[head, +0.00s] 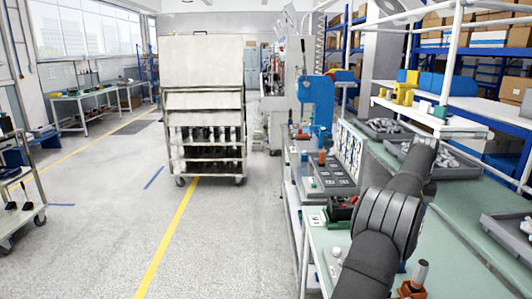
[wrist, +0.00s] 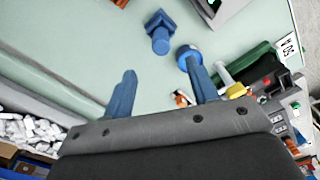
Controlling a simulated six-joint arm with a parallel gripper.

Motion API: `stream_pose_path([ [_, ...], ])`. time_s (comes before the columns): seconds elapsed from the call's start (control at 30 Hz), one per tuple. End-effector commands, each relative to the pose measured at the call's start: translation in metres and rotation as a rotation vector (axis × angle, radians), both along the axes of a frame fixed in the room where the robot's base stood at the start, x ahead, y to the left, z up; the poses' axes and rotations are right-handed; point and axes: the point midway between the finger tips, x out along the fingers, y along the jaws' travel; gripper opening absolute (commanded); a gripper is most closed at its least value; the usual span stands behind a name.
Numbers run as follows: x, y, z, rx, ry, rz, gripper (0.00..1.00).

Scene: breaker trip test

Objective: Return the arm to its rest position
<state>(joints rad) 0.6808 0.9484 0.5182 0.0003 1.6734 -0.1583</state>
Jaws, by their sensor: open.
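My gripper (wrist: 160,76) shows in the wrist view as two blue fingers standing well apart, with nothing between them. It is above a pale green bench top (wrist: 95,35). In the head view my dark grey arm reaches over the bench at the right, and I cannot make out the fingers there. A blue block-shaped part (wrist: 160,32) lies on the bench beyond the fingers. A round blue piece (wrist: 187,51) shows right at the right fingertip; I cannot tell whether they touch.
A blue press (head: 316,100) stands farther back. Grey trays of parts (head: 447,168) lie on the bench right of the arm. A white-framed shelf rises behind.

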Motion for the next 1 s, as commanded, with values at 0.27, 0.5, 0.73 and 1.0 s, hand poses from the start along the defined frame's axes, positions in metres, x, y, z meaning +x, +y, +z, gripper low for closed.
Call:
stream_pose_path([
  [0.27, -0.001, 0.000, -0.058, 0.003, 0.003, 0.000, 0.54],
  [0.5, 0.000, 0.000, -0.104, 0.002, 0.002, 0.000, 0.54],
  [0.73, 0.000, 0.000, -0.131, 0.000, 0.001, 0.000, 0.54],
  [1.0, 0.000, 0.000, -0.131, 0.000, 0.000, 0.000, 0.54],
])
